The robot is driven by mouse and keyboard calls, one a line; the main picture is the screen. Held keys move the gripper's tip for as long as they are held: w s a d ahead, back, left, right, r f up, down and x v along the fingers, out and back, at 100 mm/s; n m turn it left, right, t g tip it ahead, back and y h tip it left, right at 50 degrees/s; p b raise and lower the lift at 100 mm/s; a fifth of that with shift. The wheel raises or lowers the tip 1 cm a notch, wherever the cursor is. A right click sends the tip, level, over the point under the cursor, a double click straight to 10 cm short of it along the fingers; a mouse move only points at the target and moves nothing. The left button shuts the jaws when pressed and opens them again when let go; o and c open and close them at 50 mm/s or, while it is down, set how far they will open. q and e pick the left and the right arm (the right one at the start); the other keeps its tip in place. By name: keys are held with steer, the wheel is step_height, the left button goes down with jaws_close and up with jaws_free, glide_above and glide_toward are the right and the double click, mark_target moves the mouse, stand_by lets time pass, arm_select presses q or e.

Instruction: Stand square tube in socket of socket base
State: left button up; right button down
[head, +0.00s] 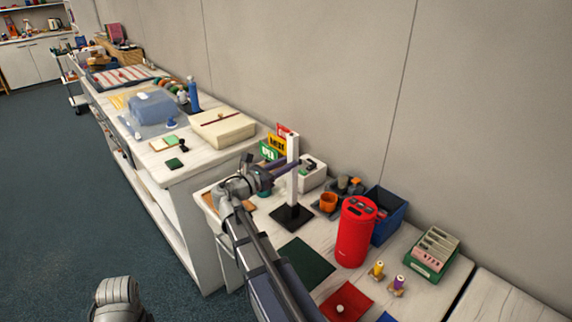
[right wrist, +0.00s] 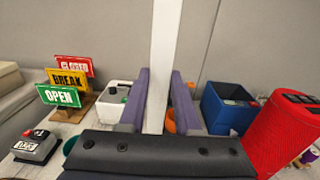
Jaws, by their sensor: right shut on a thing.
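The white square tube (head: 293,180) stands upright over the black socket base (head: 292,217) on the near table. Its lower end meets the middle of the base, but I cannot tell how deep it sits in the socket. My right gripper (head: 284,169) is shut on the tube at about mid-height. In the right wrist view the tube (right wrist: 164,60) runs up between the two purple fingers of my right gripper (right wrist: 159,98); its lower end is hidden there.
A red cylinder (head: 355,232), blue bin (head: 388,214) and orange cup (head: 328,201) stand right of the base. A white box (head: 312,176) and coloured signs (head: 273,146) stand behind it. A dark green mat (head: 304,262) lies in front. The wall is close behind.

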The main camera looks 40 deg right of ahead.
steer(key=shift+f, duration=0.1)
stand_by(0.3)
steer(key=shift+f+b, duration=0.7)
steer(key=shift+b, duration=0.15)
steer(key=shift+f+b, duration=0.3)
stand_by(0.4)
steer(key=c, duration=0.5)
jaws_free()
steer(key=o, duration=0.5)
